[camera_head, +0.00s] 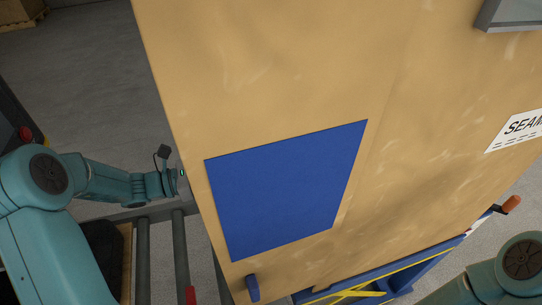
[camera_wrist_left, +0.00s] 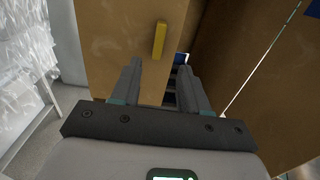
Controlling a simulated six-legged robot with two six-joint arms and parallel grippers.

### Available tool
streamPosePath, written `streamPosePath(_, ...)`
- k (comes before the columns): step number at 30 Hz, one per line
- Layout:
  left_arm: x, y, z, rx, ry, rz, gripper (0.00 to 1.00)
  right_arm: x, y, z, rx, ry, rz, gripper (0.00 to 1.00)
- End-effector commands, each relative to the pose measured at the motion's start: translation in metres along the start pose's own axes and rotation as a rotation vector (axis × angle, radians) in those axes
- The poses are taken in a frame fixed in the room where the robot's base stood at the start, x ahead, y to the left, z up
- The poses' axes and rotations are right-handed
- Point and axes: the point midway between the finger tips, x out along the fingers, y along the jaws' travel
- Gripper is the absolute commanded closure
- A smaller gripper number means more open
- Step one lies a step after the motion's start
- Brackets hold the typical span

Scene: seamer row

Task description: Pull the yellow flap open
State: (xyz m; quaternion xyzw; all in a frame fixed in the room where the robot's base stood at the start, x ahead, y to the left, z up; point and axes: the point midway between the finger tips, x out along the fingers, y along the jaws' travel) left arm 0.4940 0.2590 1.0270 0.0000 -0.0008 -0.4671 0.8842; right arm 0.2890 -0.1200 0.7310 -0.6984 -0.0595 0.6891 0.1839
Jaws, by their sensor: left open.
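In the left wrist view a tan-yellow panel (camera_wrist_left: 118,28), which looks like the yellow flap, carries an upright yellow bar handle (camera_wrist_left: 159,40). My left gripper (camera_wrist_left: 160,76) is open, its two fingers pointing toward the panel. The handle lies ahead of the fingertips, in line with the space between them, and nothing is held. In the head view my left arm reaches the cabinet's left edge; its fingers are hidden there, and the yellow handle is out of sight. My right arm shows at the lower right, but its gripper is out of view.
A roller frame (camera_head: 143,255) stands at lower left. A blue-and-yellow cart (camera_head: 400,275) is at lower right.

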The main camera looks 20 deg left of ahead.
Motion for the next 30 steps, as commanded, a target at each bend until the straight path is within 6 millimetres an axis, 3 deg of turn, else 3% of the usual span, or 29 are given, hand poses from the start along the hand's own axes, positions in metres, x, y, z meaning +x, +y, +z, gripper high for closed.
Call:
streamPosePath(9,0.079,0.000,0.003,-0.001,-0.001,-0.006,0.55,-0.019,-0.007,0.000,0.000,0.000,0.000,0.60)
streamPosePath(15,0.111,0.002,0.001,-0.001,0.000,-0.003,0.55,-0.025,-0.009,0.001,0.000,0.000,0.000,0.60)
streamPosePath(21,0.122,0.003,0.000,0.000,0.000,-0.001,0.55,-0.027,-0.010,0.001,0.000,0.000,0.000,0.60)
streamPosePath(28,0.123,0.004,0.000,0.000,0.000,0.000,0.55,-0.026,-0.009,0.001,0.000,0.000,0.000,0.60)
streamPosePath(29,0.123,0.004,0.000,0.000,0.000,0.000,0.62,-0.026,-0.009,0.001,0.000,0.000,0.000,0.60)
streamPosePath(30,0.123,0.003,0.000,0.000,0.000,0.000,0.75,-0.026,-0.009,0.001,0.000,0.000,0.000,0.60)
